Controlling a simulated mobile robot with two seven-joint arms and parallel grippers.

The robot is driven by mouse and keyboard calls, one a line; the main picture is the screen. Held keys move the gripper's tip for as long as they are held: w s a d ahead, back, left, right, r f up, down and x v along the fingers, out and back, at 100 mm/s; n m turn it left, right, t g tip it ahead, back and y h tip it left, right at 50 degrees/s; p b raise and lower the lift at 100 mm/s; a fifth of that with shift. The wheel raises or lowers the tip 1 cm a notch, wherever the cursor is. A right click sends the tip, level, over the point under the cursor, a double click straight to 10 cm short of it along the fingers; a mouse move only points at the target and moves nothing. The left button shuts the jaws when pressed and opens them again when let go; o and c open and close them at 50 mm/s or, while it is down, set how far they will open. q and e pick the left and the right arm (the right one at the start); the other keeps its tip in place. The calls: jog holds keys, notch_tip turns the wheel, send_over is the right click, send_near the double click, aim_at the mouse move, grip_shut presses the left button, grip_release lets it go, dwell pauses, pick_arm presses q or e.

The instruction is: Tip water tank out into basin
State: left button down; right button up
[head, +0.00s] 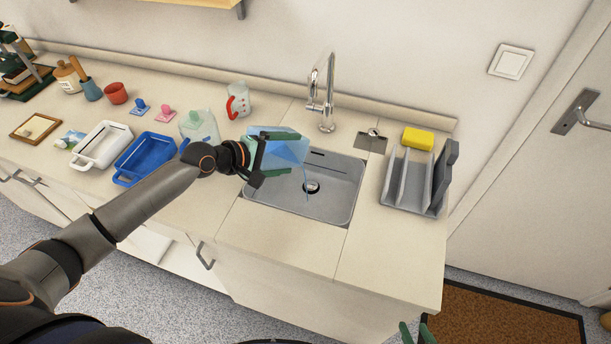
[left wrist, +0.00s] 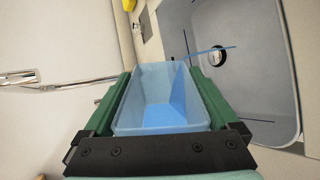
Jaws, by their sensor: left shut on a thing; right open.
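The water tank (head: 285,150) is a translucent light-blue box, tilted over the left part of the grey sink basin (head: 338,190). My left gripper (head: 268,152) is shut on it, with green fingers on its two sides. In the left wrist view, the tank (left wrist: 152,82) shows blue water inside, and the basin (left wrist: 268,95) lies beyond it. A thin blue stream (head: 306,183) falls from the tank's right edge into the basin, near the drain. My right gripper (head: 416,333) is open and empty at the bottom edge, only its green fingertips showing.
A chrome faucet (head: 328,90) stands behind the basin. A grey rack (head: 412,185) and yellow sponge (head: 418,139) are at right. Left are a blue tray (head: 145,157), a white tray (head: 100,145), a clear container (head: 199,127) and a red-handled jug (head: 238,100).

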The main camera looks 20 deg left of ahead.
pick_arm(q)
jog(key=shift+s+d+r+m+t+y, duration=0.1)
jog(key=shift+s+d+m+t+y, duration=0.25)
jog(key=shift+d+m+y, duration=0.25)
dwell(1.1)
jog(key=shift+w+a+n+g+h, duration=0.45)
jog(key=shift+w+a+n+h, duration=0.1)
jog(key=shift+a+n+h, duration=0.3)
jog(key=shift+a, duration=0.15)
